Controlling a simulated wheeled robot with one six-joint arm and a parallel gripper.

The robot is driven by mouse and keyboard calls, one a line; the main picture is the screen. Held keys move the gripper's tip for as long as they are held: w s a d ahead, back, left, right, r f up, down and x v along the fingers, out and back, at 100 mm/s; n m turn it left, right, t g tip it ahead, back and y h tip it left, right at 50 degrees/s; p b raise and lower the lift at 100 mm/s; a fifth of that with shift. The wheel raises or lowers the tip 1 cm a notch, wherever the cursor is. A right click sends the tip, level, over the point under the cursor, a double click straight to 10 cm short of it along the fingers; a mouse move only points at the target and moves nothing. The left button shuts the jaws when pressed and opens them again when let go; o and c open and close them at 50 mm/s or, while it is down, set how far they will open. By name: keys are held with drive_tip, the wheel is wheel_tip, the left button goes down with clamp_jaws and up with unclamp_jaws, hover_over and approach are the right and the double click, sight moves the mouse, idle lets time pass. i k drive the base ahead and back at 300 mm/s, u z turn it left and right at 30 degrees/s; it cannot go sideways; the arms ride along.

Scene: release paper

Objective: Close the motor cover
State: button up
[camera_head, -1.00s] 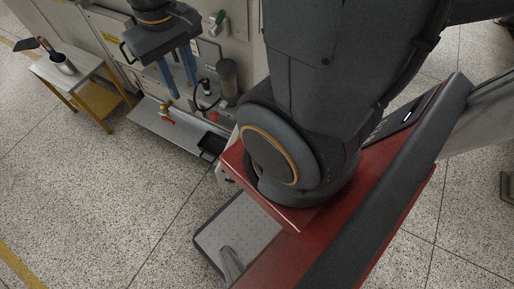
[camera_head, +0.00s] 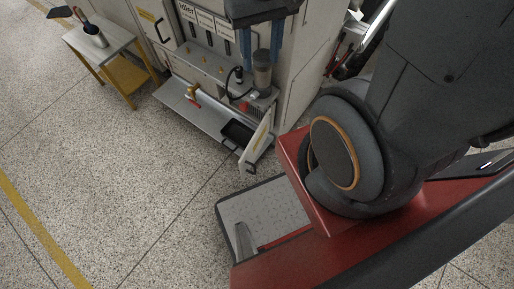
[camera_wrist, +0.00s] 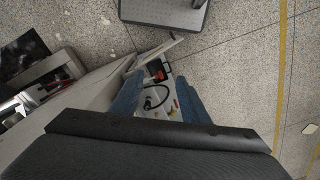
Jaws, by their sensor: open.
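A light panel with a dark handle, which looks like the motor cover (camera_head: 258,139), stands swung out from the low right corner of the grey machine. In the wrist view it appears as a thin pale panel (camera_wrist: 157,52) jutting out beyond the fingers. My gripper (camera_head: 262,42) has two blue fingers, apart and empty. In the head view it hangs by the machine's upper right edge, above and apart from the panel. In the wrist view my gripper (camera_wrist: 158,82) straddles the view of the motor bay (camera_wrist: 160,95), with its red part and black cable.
A shelf (camera_head: 185,98) with a dark tray (camera_head: 237,131) juts from the machine's front. A clear cylinder (camera_head: 262,72) stands near the fingers. A small table (camera_head: 78,40) with a pot is at far left. The speckled floor in front is clear.

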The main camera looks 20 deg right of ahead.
sight(246, 161)
drive_tip(key=z, duration=0.8)
drive_tip(key=k, duration=1.15)
drive_tip(key=u, duration=1.15)
